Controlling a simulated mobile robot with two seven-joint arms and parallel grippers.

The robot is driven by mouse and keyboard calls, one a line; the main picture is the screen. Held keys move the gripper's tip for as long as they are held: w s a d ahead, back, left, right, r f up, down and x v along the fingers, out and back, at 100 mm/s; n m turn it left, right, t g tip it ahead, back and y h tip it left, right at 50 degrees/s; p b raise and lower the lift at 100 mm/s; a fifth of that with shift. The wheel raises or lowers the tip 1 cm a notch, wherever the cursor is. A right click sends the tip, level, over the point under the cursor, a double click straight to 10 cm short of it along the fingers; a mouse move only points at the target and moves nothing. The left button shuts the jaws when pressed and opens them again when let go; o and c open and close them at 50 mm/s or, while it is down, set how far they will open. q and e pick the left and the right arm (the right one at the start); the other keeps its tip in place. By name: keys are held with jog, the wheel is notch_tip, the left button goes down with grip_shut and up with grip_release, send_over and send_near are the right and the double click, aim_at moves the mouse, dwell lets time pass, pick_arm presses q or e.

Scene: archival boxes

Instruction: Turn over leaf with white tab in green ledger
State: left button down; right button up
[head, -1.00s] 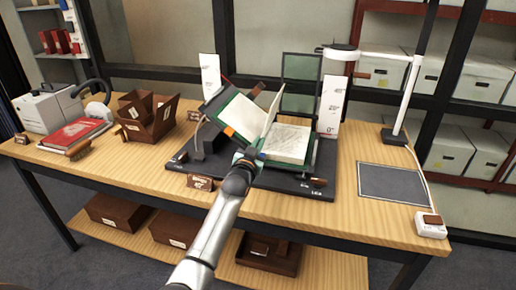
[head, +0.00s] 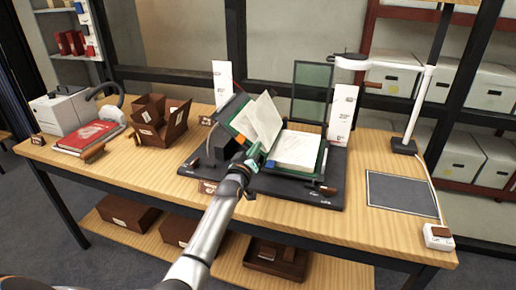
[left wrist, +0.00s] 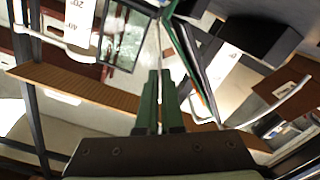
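The green ledger (head: 322,158) lies open on a black cradle (head: 300,192), its left cover tilted up and its right page block flat. A cream leaf (head: 266,116) stands up steeply near the spine, with another raised page (head: 243,124) to its left. My left gripper (head: 254,152) is at the near edge of the raised leaf. In the left wrist view its green fingers (left wrist: 159,82) are close together with the leaf's thin edge between them. An orange tab shows by the left pages and a blue one by the right block.
White marker cards (head: 342,112) and a dark glass panel (head: 308,92) stand behind the ledger. A lamp (head: 405,145) and grey mat (head: 401,194) are to the right. A red book (head: 88,134) and brown box (head: 160,118) are at the left.

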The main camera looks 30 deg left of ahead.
pick_arm(q)
jog(key=shift+a+n, duration=0.1)
jog(key=shift+n, duration=0.2)
jog(key=c, duration=1.1)
grip_release()
jog(key=shift+o, duration=0.2)
jog(key=shift+s, duration=0.1)
jog(key=p+v, duration=0.1)
jog(key=v, duration=1.1)
jog(key=shift+s, duration=0.2)
jog(key=shift+f, duration=0.1)
